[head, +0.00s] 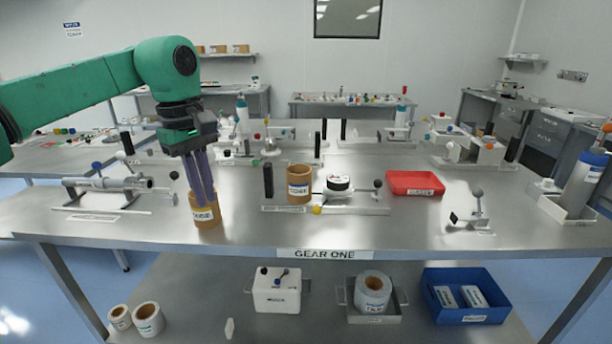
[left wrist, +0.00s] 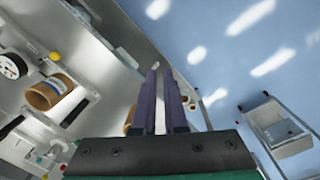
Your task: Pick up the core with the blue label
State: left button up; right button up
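Two tan cardboard cores stand upright on the steel table. One core (head: 299,171) is near the table's middle, with a white and blue label; it also shows at the left of the left wrist view (left wrist: 43,97). The other core (head: 208,222) is nearer the front edge, and its label's colour is hard to tell. My left gripper (head: 207,198) points down at this nearer core, its dark purple fingers overlapping the core's top. In the left wrist view its fingers (left wrist: 161,100) are close together and hide most of that core. Whether they touch or grip it is unclear. My right gripper is not visible.
A black post (head: 268,181) and a fixture with a dial (head: 338,184) flank the middle core. A red tray (head: 415,184) lies to the right, a metal fixture (head: 110,185) to the left. The lower shelf holds a blue bin (head: 466,312) and white rolls (head: 148,319).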

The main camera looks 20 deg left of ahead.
aim_at(298, 186)
jog(key=i, duration=1.2)
